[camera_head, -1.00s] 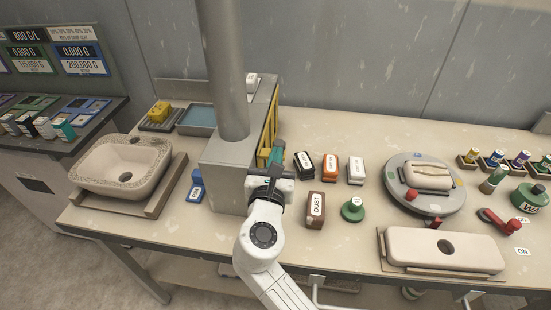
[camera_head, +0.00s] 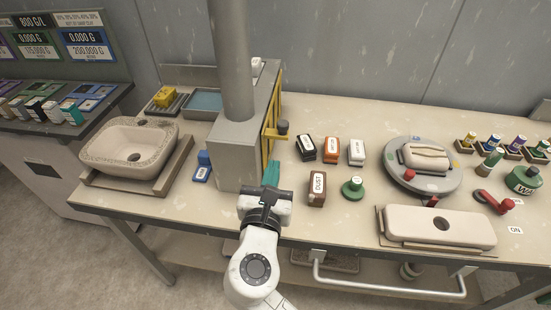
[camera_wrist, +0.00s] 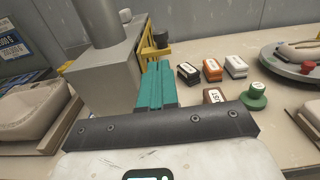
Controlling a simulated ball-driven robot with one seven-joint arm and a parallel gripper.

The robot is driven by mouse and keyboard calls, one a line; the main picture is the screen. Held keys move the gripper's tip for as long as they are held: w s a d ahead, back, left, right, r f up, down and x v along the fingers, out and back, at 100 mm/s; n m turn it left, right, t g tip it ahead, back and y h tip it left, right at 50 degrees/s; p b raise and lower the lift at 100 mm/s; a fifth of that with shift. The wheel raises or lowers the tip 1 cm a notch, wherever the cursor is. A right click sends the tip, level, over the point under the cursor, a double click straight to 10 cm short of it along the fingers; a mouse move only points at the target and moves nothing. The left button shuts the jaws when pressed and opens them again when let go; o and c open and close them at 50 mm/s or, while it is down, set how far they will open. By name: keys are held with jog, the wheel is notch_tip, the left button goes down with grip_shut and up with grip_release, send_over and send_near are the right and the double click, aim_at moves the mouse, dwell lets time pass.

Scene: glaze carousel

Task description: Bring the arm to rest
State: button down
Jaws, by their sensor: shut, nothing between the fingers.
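My gripper (camera_head: 271,174) is at the front edge of the bench, in front of the grey housing with the column (camera_head: 236,150). Its teal fingers are together with nothing between them. In the wrist view the shut fingers (camera_wrist: 157,75) point toward the yellow frame (camera_wrist: 148,53) on the housing's side. My arm comes up from the bottom of the head view, and the gripper is apart from the objects on the bench.
A brown DUST block (camera_head: 317,188) and green knob (camera_head: 352,188) stand right of the gripper. Black (camera_head: 306,148), orange (camera_head: 330,151) and white (camera_head: 356,151) blocks stand behind. A turntable (camera_head: 448,184) is at right, a basin (camera_head: 128,150) at left. A rail (camera_head: 390,289) runs along the front.

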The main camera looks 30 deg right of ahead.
jog(key=shift+v, duration=1.5)
jog(key=s+d+f+m+g+y, duration=0.1)
jog(key=s+d+f+m+g, duration=0.1)
jog(key=d+f+m, duration=0.2)
jog(key=s+d+f+m+g+y, duration=0.2)
jog(key=s+d+f+m+g, duration=0.1)
jog(key=m, duration=0.5)
jog(key=s+d+f+m+g+y, duration=0.1)
jog(key=s+d+f+m+g, duration=0.1)
jog(key=d+f+m, duration=0.3)
jog(key=shift+s+f+m+y, duration=0.25)
jog(key=shift+s+m+y, duration=0.15)
jog(key=shift+s+m, duration=0.4)
jog(key=s+f+m+y, duration=0.1)
jog(key=m, duration=0.1)
jog(key=s+f+m+g+y, duration=0.1)
jog(key=s+m, duration=0.1)
jog(key=m, duration=0.1)
jog(key=shift+a+f+g+y, duration=0.15)
jog(key=shift+f+g+y, duration=0.1)
jog(key=shift+g+y, duration=0.05)
jog(key=s+a+f+m+g+y, duration=0.1)
jog(key=s+f+m+g+y, duration=0.2)
jog(key=s, duration=1.1)
notch_tip(320, 180, down, 4)
jog(key=m+g, duration=0.2)
jog(key=shift+f+m, duration=0.2)
jog(key=shift+m, duration=0.2)
jog(key=shift+s, duration=0.1)
